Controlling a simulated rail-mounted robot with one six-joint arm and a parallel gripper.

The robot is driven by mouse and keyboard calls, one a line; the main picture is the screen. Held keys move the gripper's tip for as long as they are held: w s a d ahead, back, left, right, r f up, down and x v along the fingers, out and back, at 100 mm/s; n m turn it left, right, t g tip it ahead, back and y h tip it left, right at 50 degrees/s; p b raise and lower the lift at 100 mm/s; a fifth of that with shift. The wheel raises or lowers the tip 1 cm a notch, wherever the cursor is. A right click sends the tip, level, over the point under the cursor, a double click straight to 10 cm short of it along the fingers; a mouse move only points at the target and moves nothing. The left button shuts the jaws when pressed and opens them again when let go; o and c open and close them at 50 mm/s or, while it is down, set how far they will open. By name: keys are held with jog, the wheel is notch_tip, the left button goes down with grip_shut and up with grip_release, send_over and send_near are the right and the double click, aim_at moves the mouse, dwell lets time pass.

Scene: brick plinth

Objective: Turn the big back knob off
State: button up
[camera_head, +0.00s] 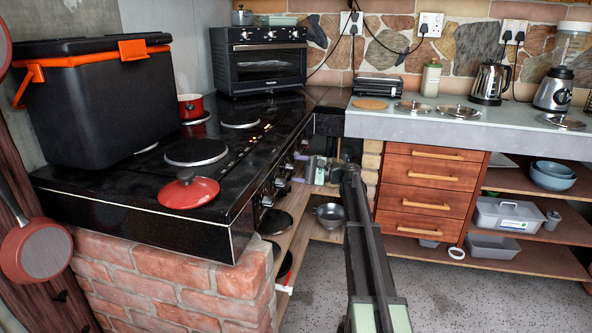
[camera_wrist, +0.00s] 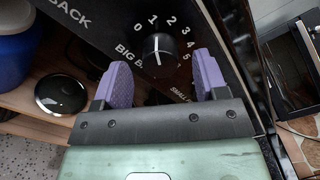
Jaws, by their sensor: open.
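The knob (camera_wrist: 158,48) is black and round, on a dark panel with a white dial from 0 to 5 and a label starting "BIG B", partly hidden. A pale line on the knob seems to point up toward 1 or 2, but I cannot read it exactly. My gripper (camera_wrist: 163,78) is open, its purple fingers apart on either side below the knob. Nothing is held, and contact is not clear. In the head view my gripper (camera_head: 322,170) is at the far end of the stove's (camera_head: 190,222) front; that knob is not distinct there.
A red lid (camera_head: 188,191) lies on the stove's near corner, by a black cooler box (camera_head: 95,108). Shelves under the stove hold a metal pot (camera_head: 329,215). A drawer cabinet (camera_head: 424,190) stands to the right. Grey floor (camera_head: 450,295) is clear in front.

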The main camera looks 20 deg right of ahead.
jog(key=shift+w+a, duration=0.4)
jog(key=shift+a, duration=0.05)
jog(key=c, duration=0.9)
jog(key=shift+n, duration=3)
jog(key=o, duration=0.9)
